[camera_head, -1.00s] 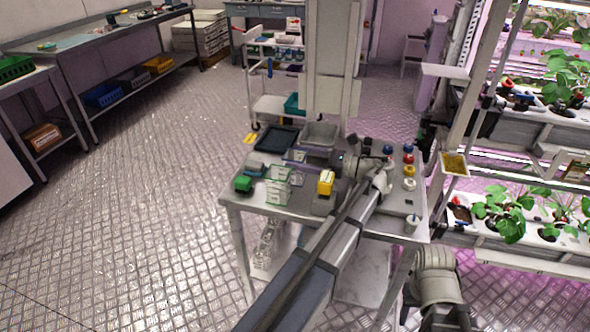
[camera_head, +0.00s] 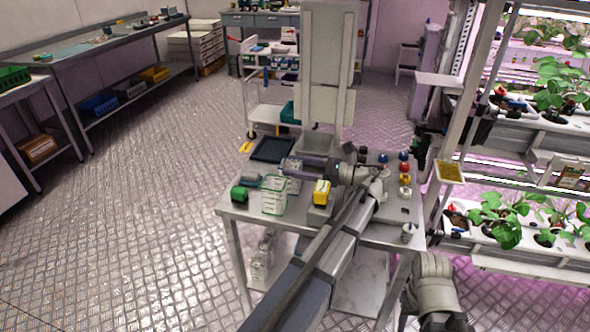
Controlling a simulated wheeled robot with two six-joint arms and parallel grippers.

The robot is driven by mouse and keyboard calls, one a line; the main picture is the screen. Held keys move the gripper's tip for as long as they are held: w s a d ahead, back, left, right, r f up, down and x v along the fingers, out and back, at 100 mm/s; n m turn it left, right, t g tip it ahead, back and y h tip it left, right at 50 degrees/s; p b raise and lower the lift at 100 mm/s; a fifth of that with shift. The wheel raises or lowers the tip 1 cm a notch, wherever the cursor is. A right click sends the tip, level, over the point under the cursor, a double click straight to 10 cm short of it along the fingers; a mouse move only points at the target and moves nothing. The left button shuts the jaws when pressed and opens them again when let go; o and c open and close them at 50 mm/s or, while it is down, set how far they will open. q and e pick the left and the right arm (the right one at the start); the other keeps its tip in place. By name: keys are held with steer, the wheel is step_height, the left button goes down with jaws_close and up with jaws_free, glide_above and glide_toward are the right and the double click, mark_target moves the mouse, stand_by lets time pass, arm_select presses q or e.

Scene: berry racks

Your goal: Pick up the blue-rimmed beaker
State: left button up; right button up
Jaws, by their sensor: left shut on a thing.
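My left gripper (camera_head: 300,167) reaches in over the table from the right, its fingers pointing left. It is shut on a clear beaker (camera_head: 291,168) at its fingertips, above the other glassware. The rim colour of this beaker is too small to tell. Several more clear beakers with greenish marks (camera_head: 274,198) stand on the table just in front and to the left of it. The fingers hide part of the held beaker. My right gripper is not in view; only a link of that arm shows at the lower right.
The steel table (camera_head: 236,212) also holds a dark tray (camera_head: 272,149), a green block (camera_head: 239,194), a yellow-topped item (camera_head: 321,191) and several coloured-cap bottles (camera_head: 404,179) at the right. Plant racks (camera_head: 505,247) stand at the right. The floor at left is clear.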

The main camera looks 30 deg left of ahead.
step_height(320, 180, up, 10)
steer(key=p, duration=0.9)
steer(key=shift+p, duration=0.3)
